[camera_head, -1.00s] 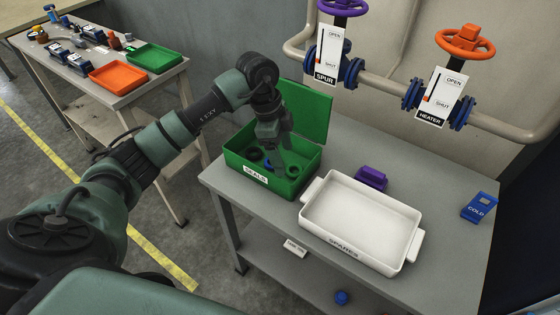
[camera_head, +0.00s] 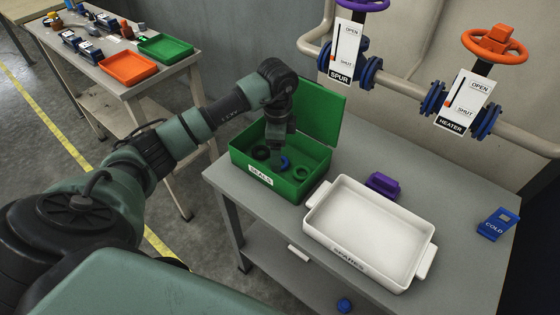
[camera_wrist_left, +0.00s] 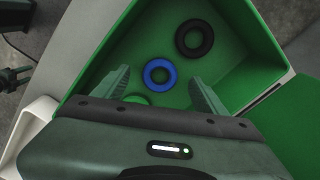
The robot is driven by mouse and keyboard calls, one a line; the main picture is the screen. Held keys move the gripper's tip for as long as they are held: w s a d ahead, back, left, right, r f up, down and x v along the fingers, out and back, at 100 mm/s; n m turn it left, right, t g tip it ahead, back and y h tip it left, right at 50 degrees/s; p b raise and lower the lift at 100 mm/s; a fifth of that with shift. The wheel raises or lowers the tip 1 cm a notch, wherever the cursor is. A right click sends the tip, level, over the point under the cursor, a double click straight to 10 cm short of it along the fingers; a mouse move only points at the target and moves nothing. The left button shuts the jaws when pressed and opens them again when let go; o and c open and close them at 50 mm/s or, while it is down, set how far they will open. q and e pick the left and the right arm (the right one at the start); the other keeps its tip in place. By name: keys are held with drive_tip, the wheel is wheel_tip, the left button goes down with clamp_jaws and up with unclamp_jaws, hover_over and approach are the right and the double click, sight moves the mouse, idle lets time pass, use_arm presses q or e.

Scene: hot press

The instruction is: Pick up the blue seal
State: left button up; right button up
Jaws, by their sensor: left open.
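The blue seal (camera_wrist_left: 149,73) is a ring lying on the floor of the open green box (camera_head: 248,172) labelled SEALS. It also shows in the head view (camera_head: 285,163), just below my left gripper. My left gripper (camera_wrist_left: 160,78) is open and empty, pointing down into the box. In the left wrist view the blue seal appears between its two fingertips; the remaining height cannot be told. A black seal (camera_wrist_left: 181,40) lies beyond the blue one. A green ring (camera_wrist_left: 136,98) is partly hidden by the gripper body. My right gripper is not in view.
The box's raised lid (camera_head: 318,108) stands behind my gripper. A white SPARES tray (camera_head: 319,232) sits to the right of the box on the grey table (camera_head: 460,195). A purple object (camera_head: 382,184) and a blue COLD block (camera_head: 497,224) are further right. Valves line the wall.

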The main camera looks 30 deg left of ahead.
use_arm(q)
wheel_tip(320, 180, down, 3)
drive_tip(key=shift+w+r, duration=0.1)
drive_tip(key=shift+r, duration=0.1)
drive_tip(key=c, duration=1.3)
drive_tip(key=shift+c, duration=0.6)
drive_tip(key=shift+r, duration=0.2)
